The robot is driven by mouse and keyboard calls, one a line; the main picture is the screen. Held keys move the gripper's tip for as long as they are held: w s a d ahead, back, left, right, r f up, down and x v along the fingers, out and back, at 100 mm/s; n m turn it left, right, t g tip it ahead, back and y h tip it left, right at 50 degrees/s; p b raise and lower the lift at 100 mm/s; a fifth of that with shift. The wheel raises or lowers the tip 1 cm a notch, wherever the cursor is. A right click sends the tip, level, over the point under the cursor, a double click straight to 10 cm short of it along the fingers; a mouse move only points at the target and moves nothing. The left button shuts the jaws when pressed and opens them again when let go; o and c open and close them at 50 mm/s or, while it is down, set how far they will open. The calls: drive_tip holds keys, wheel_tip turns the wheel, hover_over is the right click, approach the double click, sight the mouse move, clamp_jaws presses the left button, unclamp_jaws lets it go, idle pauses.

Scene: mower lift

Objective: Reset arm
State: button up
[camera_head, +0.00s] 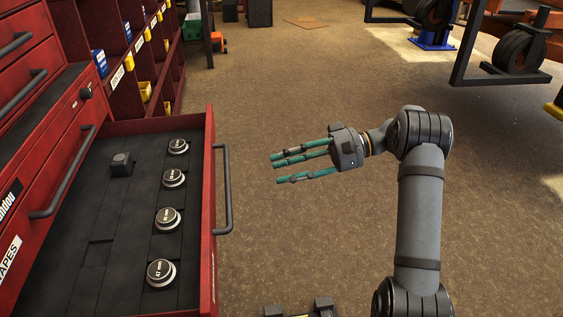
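My gripper (277,168) is at the middle of the head view, at the end of my grey arm. Its teal fingers point left and stand apart, with nothing between them. It hangs over the brown floor, to the right of the open drawer's black handle and apart from it. My arm is bent, with its elbow to the right of the gripper.
A red tool cabinet (52,75) stands at left with a drawer (209,205) pulled out. Several round sockets (161,272) and a dark block (122,164) lie in it. Shelves with bins stand behind. Mower wheels (520,52) are at upper right. The middle floor is clear.

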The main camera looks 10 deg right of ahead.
drive_tip(key=a+f, duration=0.2)
drive_tip(key=a, duration=1.1)
drive_tip(key=shift+s+f, duration=0.2)
drive_tip(key=shift+s, duration=0.2)
drive_tip(key=shift+d, duration=0.15)
